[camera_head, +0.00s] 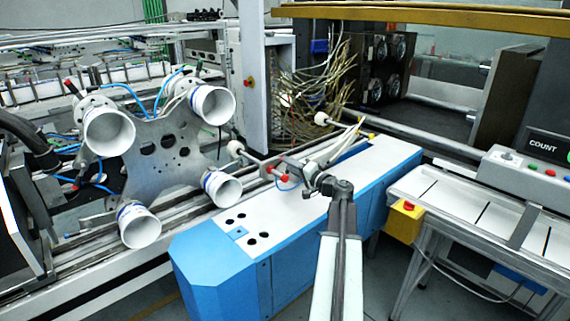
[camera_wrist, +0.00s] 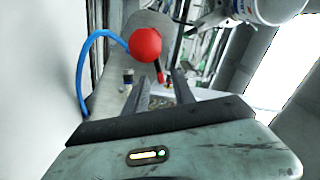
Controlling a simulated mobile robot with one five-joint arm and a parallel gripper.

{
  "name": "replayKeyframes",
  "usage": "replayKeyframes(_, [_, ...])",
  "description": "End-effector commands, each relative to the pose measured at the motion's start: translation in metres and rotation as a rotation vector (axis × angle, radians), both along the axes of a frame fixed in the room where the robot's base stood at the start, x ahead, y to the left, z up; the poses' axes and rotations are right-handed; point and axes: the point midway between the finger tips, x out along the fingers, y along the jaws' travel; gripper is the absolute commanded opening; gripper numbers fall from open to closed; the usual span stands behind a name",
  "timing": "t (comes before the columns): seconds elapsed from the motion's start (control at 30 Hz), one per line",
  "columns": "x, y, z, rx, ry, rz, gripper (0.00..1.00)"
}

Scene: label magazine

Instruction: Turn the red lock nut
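A round red knob (camera_wrist: 145,44), the clearest candidate for the red lock nut, stands large in the wrist view, just above and left of my gripper (camera_wrist: 158,88). Its shape is a smooth ball; no nut faces show. In the head view two small red knobs, one at the front (camera_head: 283,178) and one behind it (camera_head: 270,168), sit by the rail at the back edge of the blue and white cabinet. My gripper (camera_head: 283,161) is beside them. Its two dark fingers are apart in the wrist view, with nothing visibly held between them. I cannot tell whether it touches a knob.
A blue hose (camera_wrist: 84,70) loops left of the red knob. The cabinet (camera_head: 215,252) lies under my arm. A metal plate with white cups (camera_head: 160,165) stands at left. A yellow box with a red button (camera_head: 404,222) and a conveyor (camera_head: 455,205) are at right.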

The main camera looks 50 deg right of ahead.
Motion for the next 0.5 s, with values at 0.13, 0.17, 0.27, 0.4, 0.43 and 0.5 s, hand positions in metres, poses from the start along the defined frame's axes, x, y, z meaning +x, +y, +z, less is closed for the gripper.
replayKeyframes(0.13, [0.021,-0.004,0.0,0.0,0.0,-0.002,0.31])
replayKeyframes(0.17, [0.024,-0.005,0.0,0.0,0.0,-0.003,0.31])
replayKeyframes(0.27, [0.028,-0.005,0.0,0.0,0.0,-0.005,0.31])
replayKeyframes(0.4, [0.028,-0.005,0.0,0.0,0.0,-0.007,0.31])
replayKeyframes(0.43, [0.028,-0.005,0.0,0.0,0.0,-0.007,0.31])
replayKeyframes(0.5, [0.027,-0.005,0.0,0.0,0.0,-0.007,0.28])
